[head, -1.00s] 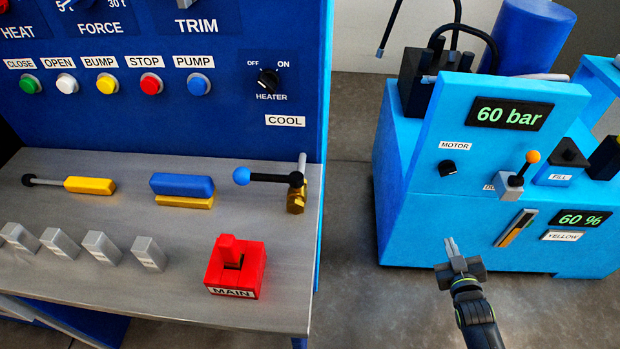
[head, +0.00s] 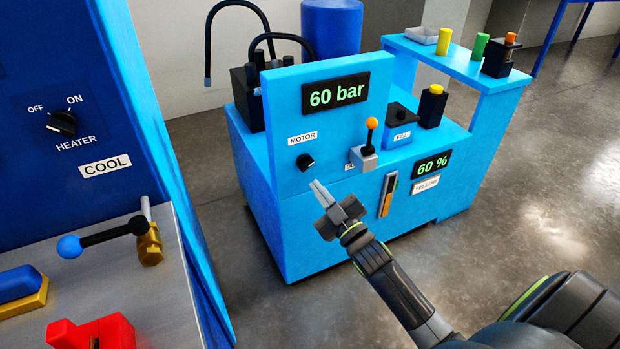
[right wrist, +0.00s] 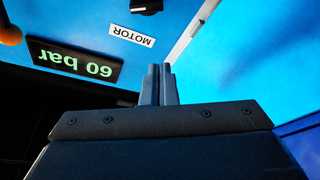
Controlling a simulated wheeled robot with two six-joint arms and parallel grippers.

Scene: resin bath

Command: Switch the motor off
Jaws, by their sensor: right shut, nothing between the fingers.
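The motor knob (head: 305,161) is a small black rotary knob on the light-blue power unit (head: 290,215), just below the MOTOR label (head: 302,138). It also shows at the top edge of the right wrist view (right wrist: 146,6), partly cut off, with the label upside down (right wrist: 131,36). My right gripper (head: 321,191) is shut and empty. In the head view its fingertips appear just below and right of the knob; a gap shows between them. In the right wrist view the closed fingers (right wrist: 158,82) point up toward the panel. My left gripper is out of view.
A display reads 60 bar (head: 335,93). An orange-tipped lever (head: 370,135) stands right of the knob. Another display reads 60 % (head: 431,165). The blue press with its steel table (head: 150,290) is on the left. Floor is clear between them and at right.

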